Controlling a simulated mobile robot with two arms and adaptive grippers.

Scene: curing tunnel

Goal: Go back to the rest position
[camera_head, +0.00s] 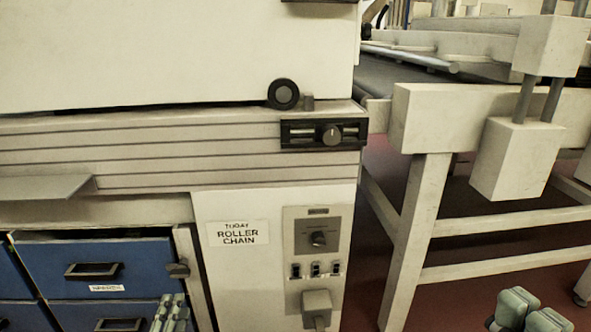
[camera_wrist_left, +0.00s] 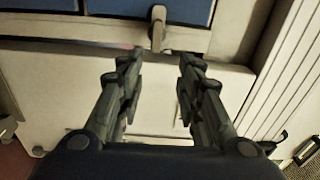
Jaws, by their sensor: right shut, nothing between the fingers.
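My left gripper (camera_head: 172,313) is at the bottom edge of the head view, in front of the blue drawers, and only its finger ends show. In the left wrist view, my left gripper (camera_wrist_left: 160,70) has its two dark fingers apart with nothing between them. Beyond them are a light cabinet panel and a latch handle (camera_wrist_left: 157,28). My right gripper (camera_head: 528,313) is at the bottom right of the head view, over the red floor. It is shut and empty, and its lower part is cut off by the frame.
A blue drawer (camera_head: 95,268) with a dark pull is in the white machine cabinet. Its latch (camera_head: 178,270) sticks out near my left gripper. A grey ledge (camera_head: 45,187) juts out at left. A control panel (camera_head: 318,240) is at centre. A conveyor frame (camera_head: 415,225) stands right, with open floor below.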

